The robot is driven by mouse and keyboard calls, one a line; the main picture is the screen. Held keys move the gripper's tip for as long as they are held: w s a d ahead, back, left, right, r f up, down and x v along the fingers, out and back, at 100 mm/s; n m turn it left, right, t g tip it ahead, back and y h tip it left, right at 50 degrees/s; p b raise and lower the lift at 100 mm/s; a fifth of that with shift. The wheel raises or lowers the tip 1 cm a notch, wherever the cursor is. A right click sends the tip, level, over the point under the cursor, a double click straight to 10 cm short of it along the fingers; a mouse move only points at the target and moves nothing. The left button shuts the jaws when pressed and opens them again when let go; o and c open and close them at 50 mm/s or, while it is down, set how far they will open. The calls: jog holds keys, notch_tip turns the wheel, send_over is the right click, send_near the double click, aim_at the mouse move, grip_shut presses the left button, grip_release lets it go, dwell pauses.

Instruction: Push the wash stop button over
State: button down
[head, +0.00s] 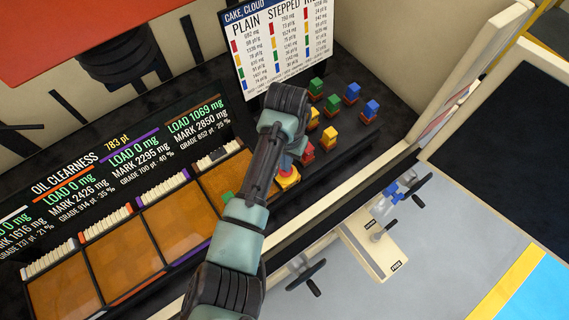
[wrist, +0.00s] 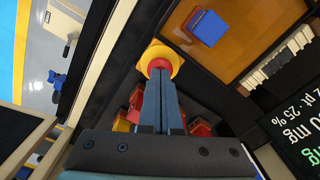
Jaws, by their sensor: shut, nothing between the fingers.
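A round yellow piece with a red centre (head: 288,181) stands at the right end of the row of orange trays; I read it as the wash stop button, but see no label on it. In the wrist view the yellow rim (wrist: 163,54) shows just beyond my fingertips. My gripper (head: 286,163) is shut and empty, pointing down at this piece. In the wrist view my blue gripper fingers (wrist: 160,78) lie together, with their tips at the red centre. I cannot tell whether they touch it. My arm hides part of the area around it.
Several coloured blocks (head: 330,135) stand on the dark shelf to the right. The orange tray (head: 182,228) and its neighbours lie left, one holding a small block (wrist: 207,27). A price board (head: 283,45) stands behind. A pale rail (head: 325,205) runs along the front.

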jog(key=shift+r+p, duration=2.4)
jog(key=shift+r, duration=0.05)
notch_tip(320, 180, up, 13)
jog(key=shift+p, duration=0.3)
